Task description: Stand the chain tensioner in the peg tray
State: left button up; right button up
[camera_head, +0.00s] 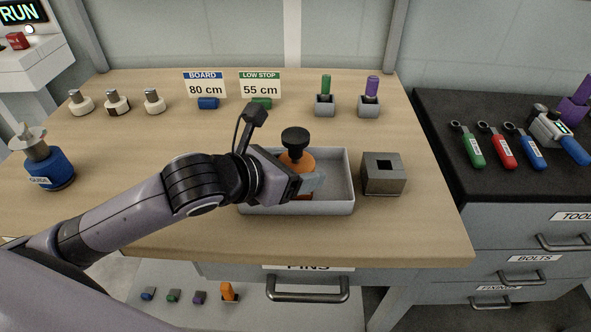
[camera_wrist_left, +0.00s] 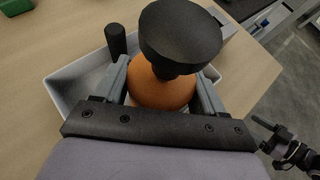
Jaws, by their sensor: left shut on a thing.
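The chain tensioner, an orange body with a black round knob on top (camera_head: 296,160), is upright between the fingers of my left gripper (camera_head: 305,185), which is shut on it. In the left wrist view the orange body (camera_wrist_left: 160,88) sits between both fingers, its knob nearest the camera. The peg tray (camera_head: 342,208), a light grey open box, lies under and around it. The tensioner's foot is hidden, so I cannot tell whether it touches the tray floor. A black upright peg (camera_wrist_left: 115,40) shows in the tray beside the left finger. Part of my right arm (camera_wrist_left: 290,150) shows at the wrist view's edge.
A grey block with a square hole (camera_head: 384,175) stands just right of the tray. Sign cards (camera_head: 205,85), knobs and pegs in holders (camera_head: 369,98) line the back. A blue tool (camera_head: 48,165) stands at left. The table between is clear.

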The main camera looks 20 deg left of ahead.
dwell(0.3)
pick_arm(q)
jog(key=shift+f, duration=0.2)
jog(key=o, duration=1.5)
jog(key=shift+c, duration=0.2)
